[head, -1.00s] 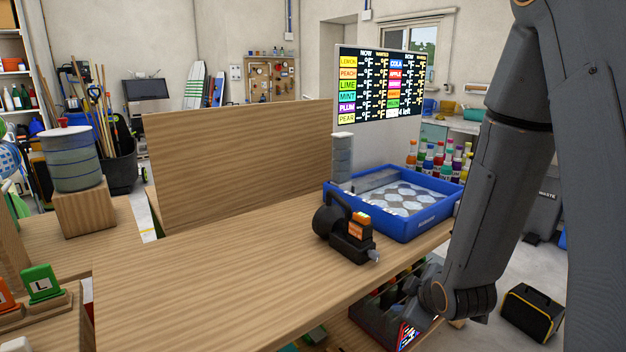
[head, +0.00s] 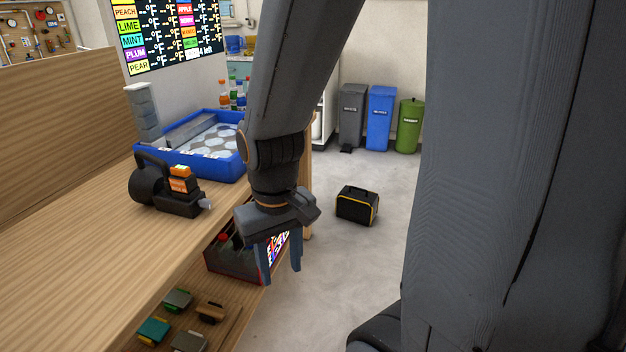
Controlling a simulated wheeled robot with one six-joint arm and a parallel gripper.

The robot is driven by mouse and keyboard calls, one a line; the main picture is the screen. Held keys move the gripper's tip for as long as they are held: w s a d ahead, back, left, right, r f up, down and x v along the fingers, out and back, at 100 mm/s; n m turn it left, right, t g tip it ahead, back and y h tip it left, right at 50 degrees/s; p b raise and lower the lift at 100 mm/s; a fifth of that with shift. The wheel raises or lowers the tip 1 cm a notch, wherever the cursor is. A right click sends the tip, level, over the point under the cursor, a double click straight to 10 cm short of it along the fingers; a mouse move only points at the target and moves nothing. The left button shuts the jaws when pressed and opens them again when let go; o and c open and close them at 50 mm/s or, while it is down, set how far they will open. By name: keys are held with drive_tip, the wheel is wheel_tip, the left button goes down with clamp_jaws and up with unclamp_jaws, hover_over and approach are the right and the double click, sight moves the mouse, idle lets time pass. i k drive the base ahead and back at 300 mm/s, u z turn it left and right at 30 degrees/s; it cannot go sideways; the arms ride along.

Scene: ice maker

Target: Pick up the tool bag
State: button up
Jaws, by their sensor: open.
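The tool bag (head: 357,205) is black with yellow trim and a top handle. It stands upright on the grey floor, right of the wooden workbench. My gripper (head: 282,278) hangs pointing down at the bench's right edge, with its two fingers apart and nothing between them. It is nearer to me than the bag and to its left in the picture, well apart from it. The whole bag is in plain view.
The workbench (head: 80,262) fills the left, with a black power tool (head: 168,190) and a blue tray (head: 232,168) on it. A dark crate (head: 232,262) sits below. Grey, blue (head: 380,118) and green bins stand behind the bag. Floor around the bag is clear.

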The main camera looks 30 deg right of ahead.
sight(356, 205)
drive_tip(key=z, duration=1.55)
drive_tip(key=i, duration=2.85)
drive_tip(key=u, duration=1.1)
drive_tip(key=i, duration=0.35)
drive_tip(key=z, duration=0.05)
